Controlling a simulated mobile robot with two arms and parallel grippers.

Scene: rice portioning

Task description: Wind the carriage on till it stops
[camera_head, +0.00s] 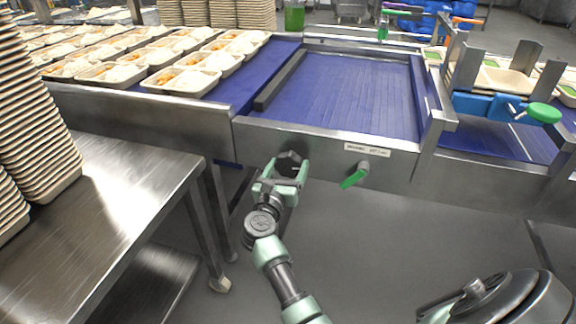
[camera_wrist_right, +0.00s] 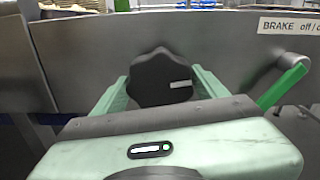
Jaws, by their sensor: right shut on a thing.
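My right gripper (camera_head: 287,167) is at the front wall of the blue-belted conveyor section (camera_head: 340,92). It is shut on a black lobed knob (camera_wrist_right: 161,76), with one green finger on each side of it in the right wrist view. The knob has a small pale mark on its face. In the camera_head view the gripper partly hides the knob. A green brake lever (camera_head: 354,177) slants down to the left under a label (camera_head: 367,149) reading "BRAKE". No part is clearly marked as the carriage. My left gripper is not in view.
A belt with several filled trays (camera_head: 182,81) is at the upper left. A steel table (camera_head: 110,205) with tray stacks (camera_head: 35,120) stands at the left. At the right, a tray sits in a frame with a blue part (camera_head: 478,104) and a green knob (camera_head: 544,113).

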